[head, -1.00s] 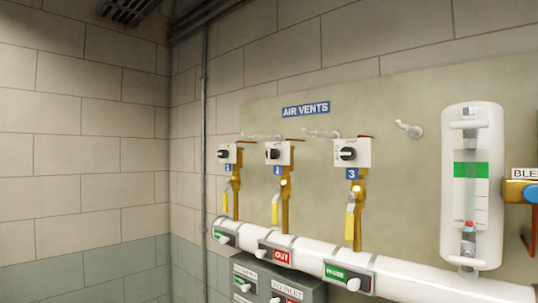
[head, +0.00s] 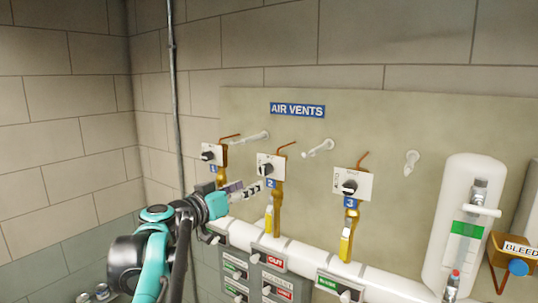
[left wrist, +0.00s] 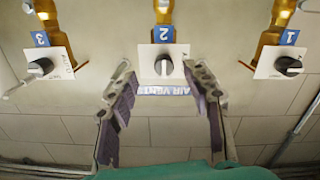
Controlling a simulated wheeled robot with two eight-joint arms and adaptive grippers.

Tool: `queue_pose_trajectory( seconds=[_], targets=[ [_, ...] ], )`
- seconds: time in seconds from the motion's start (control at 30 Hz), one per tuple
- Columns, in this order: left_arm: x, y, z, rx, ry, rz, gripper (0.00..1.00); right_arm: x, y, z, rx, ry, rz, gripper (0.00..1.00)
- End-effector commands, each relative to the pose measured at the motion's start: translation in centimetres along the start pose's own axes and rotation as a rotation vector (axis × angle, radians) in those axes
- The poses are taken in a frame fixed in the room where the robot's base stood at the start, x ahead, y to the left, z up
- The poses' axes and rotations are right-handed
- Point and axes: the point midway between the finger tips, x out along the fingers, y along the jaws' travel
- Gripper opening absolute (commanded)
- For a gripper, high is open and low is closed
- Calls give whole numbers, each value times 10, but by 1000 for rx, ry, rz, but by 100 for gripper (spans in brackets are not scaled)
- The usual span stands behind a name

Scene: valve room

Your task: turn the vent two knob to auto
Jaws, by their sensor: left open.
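The vent two knob (head: 265,170) is a dark round knob with a pale pointer bar, on a white plate above the blue "2" label (head: 271,184). In the left wrist view, which is upside down, the knob (left wrist: 164,67) shows its white bar upright in the picture. My left gripper (head: 243,187) is just left of and below this knob in the head view. In the left wrist view the open, empty gripper (left wrist: 160,78) has its two fingers spread either side of the knob's line, apart from it. The plate's lettering is too small to read. My right gripper is not in view.
Vent one knob (head: 208,155) and vent three knob (head: 349,187) flank it on similar plates. Yellow-handled valves (head: 345,243) hang below, over a white pipe (head: 385,284). Bare hooks (head: 318,148) stick out above. A white cylinder (head: 462,220) stands at the right.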

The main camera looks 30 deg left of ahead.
Motion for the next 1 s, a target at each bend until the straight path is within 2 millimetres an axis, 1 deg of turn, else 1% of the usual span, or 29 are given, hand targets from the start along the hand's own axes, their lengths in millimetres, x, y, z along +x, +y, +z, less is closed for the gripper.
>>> queue_pose_trajectory(
  seconds=[0.03, 0.1, 0.17, 0.23, 0.5, 0.6, 0.73, 0.97, 1.0],
  targets=[
    [-1, -6, -14, 4, 19, -10, 50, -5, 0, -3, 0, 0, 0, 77],
    [1, -9, -20, 6, 33, -15, 50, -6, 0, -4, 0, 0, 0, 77],
    [6, -10, -21, 8, 36, -15, 50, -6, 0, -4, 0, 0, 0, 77],
    [16, -10, -20, 8, 35, -13, 50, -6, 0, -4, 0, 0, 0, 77],
    [60, -9, -21, 7, 34, -13, 50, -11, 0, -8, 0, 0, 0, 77],
    [70, -10, -21, 7, 34, -13, 50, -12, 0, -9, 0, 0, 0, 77],
    [76, -10, -21, 7, 33, -14, 50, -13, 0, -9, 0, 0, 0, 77],
    [76, -10, -20, 7, 33, -15, 50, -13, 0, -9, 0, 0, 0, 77],
    [76, -10, -20, 7, 33, -15, 39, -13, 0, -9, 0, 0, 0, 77]
  ],
)
